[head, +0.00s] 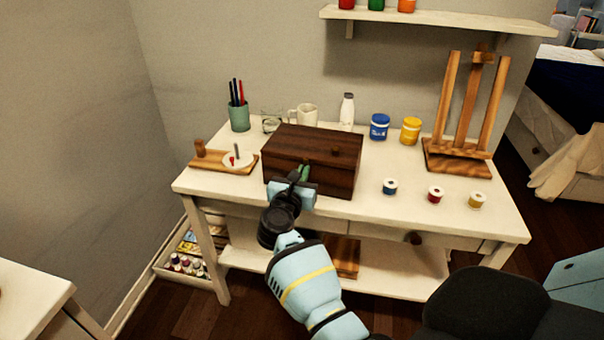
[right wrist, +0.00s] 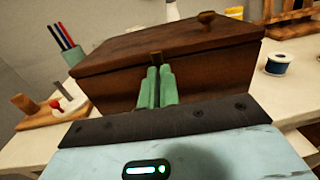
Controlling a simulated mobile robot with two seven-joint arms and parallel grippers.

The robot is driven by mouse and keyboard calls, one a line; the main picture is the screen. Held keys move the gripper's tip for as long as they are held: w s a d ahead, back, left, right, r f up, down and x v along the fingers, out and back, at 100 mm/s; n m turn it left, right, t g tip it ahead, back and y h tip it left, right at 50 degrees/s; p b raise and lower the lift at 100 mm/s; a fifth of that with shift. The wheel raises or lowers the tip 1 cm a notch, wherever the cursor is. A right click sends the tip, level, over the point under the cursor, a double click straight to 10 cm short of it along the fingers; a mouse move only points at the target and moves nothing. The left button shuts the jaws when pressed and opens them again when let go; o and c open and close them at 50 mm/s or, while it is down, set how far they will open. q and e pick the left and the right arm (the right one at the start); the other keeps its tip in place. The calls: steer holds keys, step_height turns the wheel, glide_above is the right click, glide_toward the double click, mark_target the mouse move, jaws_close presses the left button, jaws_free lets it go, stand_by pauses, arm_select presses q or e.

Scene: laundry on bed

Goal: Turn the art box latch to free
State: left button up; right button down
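The art box (head: 330,150) is a dark brown wooden box with its lid down, standing on the white table. It also shows in the right wrist view (right wrist: 110,95). Its small latch (right wrist: 156,58) is at the front, by the lid seam, and mostly hidden by my fingers. My right gripper (head: 303,173) is at the box front. In the right wrist view its green fingers (right wrist: 157,86) are close together, with the latch showing between their tips; they look shut on it. My left gripper is not in view.
A wooden board with a white palette (head: 238,160) and a green brush cup (head: 239,116) are left of the box. A mug (head: 303,115), bottle (head: 346,112) and paint jars (head: 380,127) stand behind. Spools (head: 390,186) and an easel (head: 468,110) are on the right.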

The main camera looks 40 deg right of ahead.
steer(key=n+p, duration=0.1)
steer(key=n, duration=0.2)
steer(key=shift+w+a+n+p, duration=0.1)
steer(key=shift+w+n+p, duration=0.05)
steer(key=shift+n+p, duration=0.25)
steer(key=n+p, duration=0.1)
steer(key=n, duration=0.1)
steer(key=shift+w+a+n, duration=0.1)
steer(key=shift+n, duration=0.3)
steer(key=shift+n+p, duration=0.3)
steer(key=shift+n, duration=0.6)
steer(key=n, duration=0.2)
steer(key=n+p, duration=0.1)
steer(key=n, duration=0.1)
steer(key=shift+w+a+f, duration=0.1)
steer(key=shift+w+f, duration=0.05)
steer(key=n, duration=0.1)
steer(key=n+p, duration=0.1)
steer(key=n, duration=0.1)
steer(key=shift+f+n, duration=0.2)
steer(key=shift+n, duration=0.1)
steer(key=shift+f+n+p, duration=0.15)
steer(key=shift+n+p, duration=0.25)
steer(key=shift+n, duration=0.6)
